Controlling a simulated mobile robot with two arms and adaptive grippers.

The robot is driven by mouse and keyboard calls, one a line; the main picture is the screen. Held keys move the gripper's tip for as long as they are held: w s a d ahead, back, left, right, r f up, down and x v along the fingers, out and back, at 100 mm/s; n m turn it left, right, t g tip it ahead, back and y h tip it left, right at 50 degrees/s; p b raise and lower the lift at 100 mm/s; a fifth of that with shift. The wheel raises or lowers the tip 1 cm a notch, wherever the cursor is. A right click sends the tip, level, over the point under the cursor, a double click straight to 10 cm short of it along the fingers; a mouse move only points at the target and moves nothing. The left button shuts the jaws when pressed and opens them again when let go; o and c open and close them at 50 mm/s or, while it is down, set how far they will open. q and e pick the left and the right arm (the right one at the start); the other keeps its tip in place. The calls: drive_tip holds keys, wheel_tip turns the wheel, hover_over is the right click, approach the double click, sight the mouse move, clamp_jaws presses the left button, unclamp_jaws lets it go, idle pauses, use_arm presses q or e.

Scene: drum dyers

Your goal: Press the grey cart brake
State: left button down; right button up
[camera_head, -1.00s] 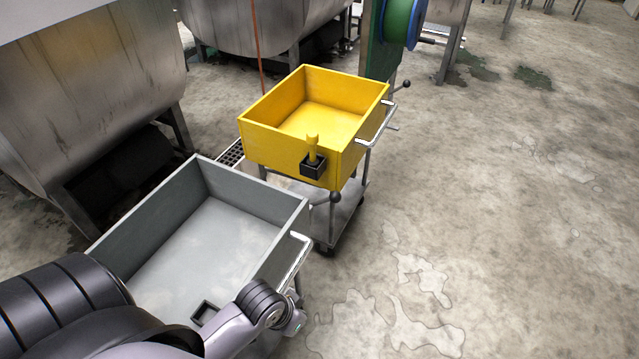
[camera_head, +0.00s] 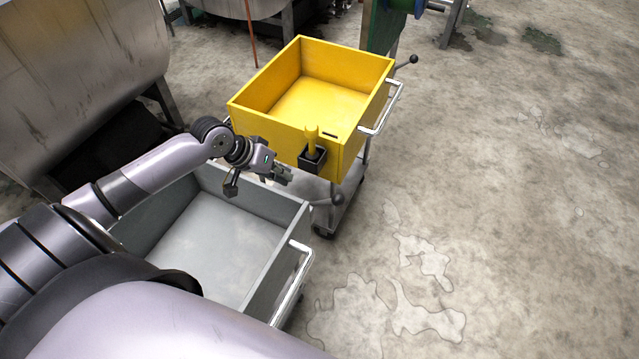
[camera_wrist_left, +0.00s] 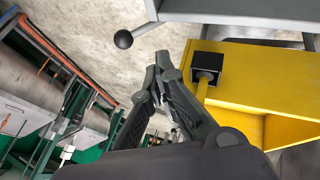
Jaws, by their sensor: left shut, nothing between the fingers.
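The grey cart (camera_head: 268,262) stands at the lower left in the head view, a grey tray with a silver handle on its right side. Its brake looks to be the dark ball-ended lever (camera_head: 337,196) beyond its far right corner; the lever (camera_wrist_left: 124,39) also shows at the top of the left wrist view, beside the grey cart's edge (camera_wrist_left: 250,10). My left gripper (camera_head: 289,177) is shut and empty above the grey cart's far edge, apart from the ball. Its fingers (camera_wrist_left: 160,70) point up in the wrist view. My right gripper is not in view.
The yellow cart (camera_head: 262,127) stands close behind the grey cart, with a dark socket holding a yellow peg (camera_head: 312,140) near my left gripper. It has its own ball lever (camera_head: 413,59). A steel drum (camera_head: 80,70) stands left. Wet concrete floor is free on the right.

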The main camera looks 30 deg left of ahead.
use_arm(q)
drive_tip(key=p, duration=0.2)
approach(323, 203)
drive_tip(key=shift+w+a+f, duration=0.15)
drive_tip(key=shift+w+f, duration=0.2)
drive_tip(key=shift+w, duration=0.25)
drive_tip(key=shift+w+a+f, duration=0.15)
drive_tip(key=shift+w+f, duration=0.15)
drive_tip(key=shift+w, duration=0.3)
drive_tip(key=d, duration=0.2)
drive_tip(key=w+d+f+p, duration=0.1)
drive_tip(key=shift+d+f, duration=0.1)
drive_tip(key=shift+d, duration=0.25)
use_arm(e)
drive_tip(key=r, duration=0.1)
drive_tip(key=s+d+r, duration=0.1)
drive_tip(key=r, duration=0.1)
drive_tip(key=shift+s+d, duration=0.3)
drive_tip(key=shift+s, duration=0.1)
use_arm(q)
drive_tip(key=shift+w, duration=0.1)
